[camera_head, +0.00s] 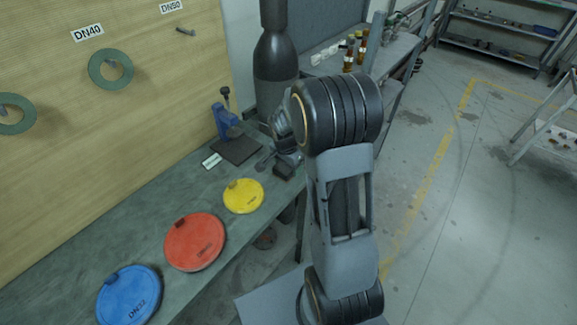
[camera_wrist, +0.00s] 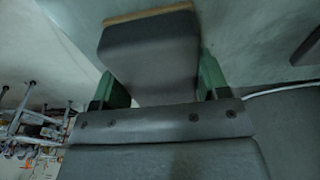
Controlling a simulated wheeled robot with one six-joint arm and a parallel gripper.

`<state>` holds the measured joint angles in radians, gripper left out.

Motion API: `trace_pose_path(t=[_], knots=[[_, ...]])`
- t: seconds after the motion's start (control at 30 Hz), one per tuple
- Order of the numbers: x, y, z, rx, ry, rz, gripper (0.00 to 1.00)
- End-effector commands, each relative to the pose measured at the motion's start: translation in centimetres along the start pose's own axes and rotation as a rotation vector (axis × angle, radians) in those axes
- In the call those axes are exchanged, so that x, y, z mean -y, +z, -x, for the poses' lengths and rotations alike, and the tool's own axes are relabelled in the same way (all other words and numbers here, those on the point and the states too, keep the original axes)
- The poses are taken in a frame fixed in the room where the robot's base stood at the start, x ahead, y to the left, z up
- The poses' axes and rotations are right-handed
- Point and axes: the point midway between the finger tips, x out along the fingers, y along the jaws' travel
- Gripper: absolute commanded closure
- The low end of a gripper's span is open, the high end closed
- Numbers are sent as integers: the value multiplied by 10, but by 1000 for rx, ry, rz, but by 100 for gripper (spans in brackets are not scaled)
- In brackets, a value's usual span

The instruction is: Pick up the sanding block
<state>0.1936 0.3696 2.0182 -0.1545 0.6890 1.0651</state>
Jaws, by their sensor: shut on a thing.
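The sanding block (camera_wrist: 150,52) is a dark grey block with a thin tan layer along its far edge. In the wrist view it sits between the two green fingers of my gripper (camera_wrist: 158,78), which is shut on it. In the head view my gripper (camera_head: 284,160) is at the right edge of the workbench, beyond the yellow disc. A dark block (camera_head: 283,172) shows below it there, partly covered by my arm. I cannot tell whether the block touches the bench top.
The workbench (camera_head: 165,225) carries a blue disc (camera_head: 129,295), a red disc (camera_head: 195,242), a yellow disc (camera_head: 243,196), a blue vise-like tool (camera_head: 226,122) and a dark mat (camera_head: 236,150). Green rings (camera_head: 110,69) hang on the wooden board. Open floor (camera_head: 450,220) lies to the right.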

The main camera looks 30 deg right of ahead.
Motion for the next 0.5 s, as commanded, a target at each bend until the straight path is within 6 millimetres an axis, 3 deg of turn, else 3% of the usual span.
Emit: trace_pose_path(t=[0.27, 0.5], knots=[[0, -1, 7, -2, -2, 0, 59], [-2, 0, 39, -3, -5, 0, 59]])
